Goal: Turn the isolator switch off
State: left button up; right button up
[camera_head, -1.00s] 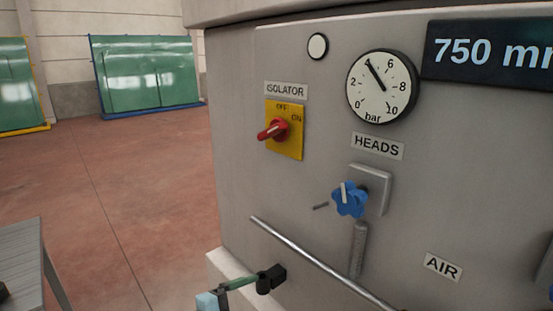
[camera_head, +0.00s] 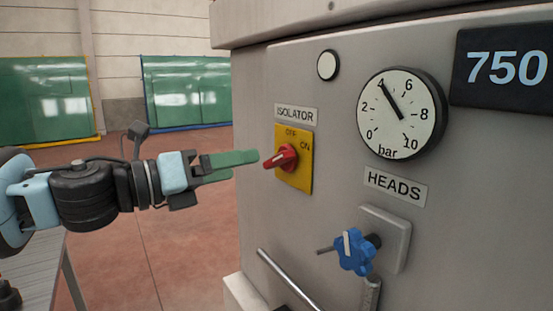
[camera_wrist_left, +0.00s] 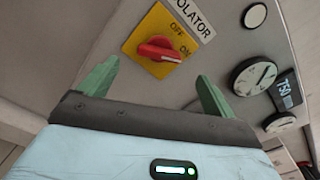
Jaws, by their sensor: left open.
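The isolator switch is a red handle (camera_head: 283,158) on a yellow plate (camera_head: 297,174) marked OFF and ON, under an ISOLATOR label. In the left wrist view the red handle (camera_wrist_left: 157,52) lies crosswise, with one end toward the ON mark. My left gripper (camera_head: 247,160) has green fingers and is open and empty. It is level with the handle, just to its left in the head view, apparently short of touching it. In the left wrist view the handle shows beyond the gap between the fingertips (camera_wrist_left: 158,72). My right gripper is not in view.
A pressure gauge (camera_head: 402,113), a white round lamp (camera_head: 328,65) and a dark display (camera_head: 508,66) are on the grey panel. A blue HEADS knob (camera_head: 354,252) and a metal bar (camera_head: 289,280) project below the switch. Open floor lies to the left.

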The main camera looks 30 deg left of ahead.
aim_at(271, 159)
pick_arm(q)
jog(key=shift+b+x, duration=0.4)
jog(key=shift+x, duration=0.95)
jog(key=shift+f+b+x, duration=0.2)
jog(key=shift+b+x, duration=0.5)
jog(key=shift+x, duration=0.65)
jog(key=shift+b+x, duration=0.35)
jog(key=shift+x, duration=0.5)
jog(key=shift+w+r, duration=0.2)
jog(key=shift+w, duration=0.1)
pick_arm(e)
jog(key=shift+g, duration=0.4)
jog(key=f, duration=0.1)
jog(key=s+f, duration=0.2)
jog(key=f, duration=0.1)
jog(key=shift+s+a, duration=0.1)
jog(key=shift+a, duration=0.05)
